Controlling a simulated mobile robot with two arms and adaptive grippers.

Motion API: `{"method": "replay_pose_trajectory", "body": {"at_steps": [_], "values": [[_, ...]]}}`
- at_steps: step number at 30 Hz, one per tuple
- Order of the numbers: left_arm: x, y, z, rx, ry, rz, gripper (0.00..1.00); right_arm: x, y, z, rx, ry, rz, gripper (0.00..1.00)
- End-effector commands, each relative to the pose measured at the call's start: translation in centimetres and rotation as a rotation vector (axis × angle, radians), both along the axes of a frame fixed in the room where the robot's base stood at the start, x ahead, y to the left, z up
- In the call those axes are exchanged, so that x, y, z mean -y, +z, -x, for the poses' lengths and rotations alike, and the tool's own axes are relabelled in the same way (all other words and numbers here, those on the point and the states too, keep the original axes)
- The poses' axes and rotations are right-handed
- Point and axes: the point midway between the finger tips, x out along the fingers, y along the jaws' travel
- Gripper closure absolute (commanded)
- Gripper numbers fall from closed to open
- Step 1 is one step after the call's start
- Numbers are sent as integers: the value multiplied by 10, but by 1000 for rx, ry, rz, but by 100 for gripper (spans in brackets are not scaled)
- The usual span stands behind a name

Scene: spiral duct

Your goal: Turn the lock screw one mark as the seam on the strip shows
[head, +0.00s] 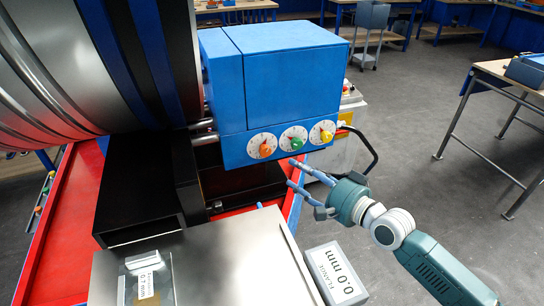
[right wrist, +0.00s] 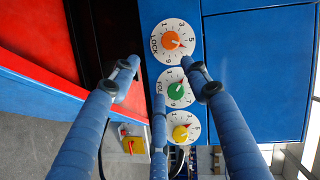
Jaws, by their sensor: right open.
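The lock screw (right wrist: 171,41) is an orange knob on a white numbered dial marked LOCK; in the head view it is the leftmost orange knob (head: 264,147) on the blue machine's front. Its exact pointer reading is hard to tell. My right gripper (head: 296,175) is open and empty, apart from the dials, to their lower right. In the right wrist view its blue fingers (right wrist: 162,72) spread around the dial row, with the green knob (right wrist: 176,91) between them. A small sheet labelled 0.1 mm (head: 145,268) lies on the metal table; I cannot make out a seam. My left gripper is not in view.
A yellow knob (head: 325,135) sits at the row's right end. A block labelled FLANGE 0.0 mm (head: 337,274) is beside the metal table (head: 232,268). A large metal drum (head: 62,70) and black box (head: 130,205) fill the left. Open floor (head: 420,140) lies to the right.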

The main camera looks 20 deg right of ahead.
Motion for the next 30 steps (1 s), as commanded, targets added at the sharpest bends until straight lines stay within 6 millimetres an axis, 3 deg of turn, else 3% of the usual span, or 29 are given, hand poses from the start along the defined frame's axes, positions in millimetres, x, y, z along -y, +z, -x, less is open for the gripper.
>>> {"method": "replay_pose_trajectory", "body": {"at_steps": [3, 9, 14, 21, 30], "values": [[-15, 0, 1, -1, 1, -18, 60, -11, 19, 0, 14, 23, -38, 54], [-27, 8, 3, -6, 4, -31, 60, -23, 21, -26, 17, 24, -42, 54], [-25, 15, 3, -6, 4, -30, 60, -34, 16, -55, 17, 22, -41, 54], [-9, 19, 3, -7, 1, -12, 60, -48, 10, -87, 15, 22, -38, 54], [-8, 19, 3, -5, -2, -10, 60, -53, 7, -96, 15, 23, -38, 54]]}}
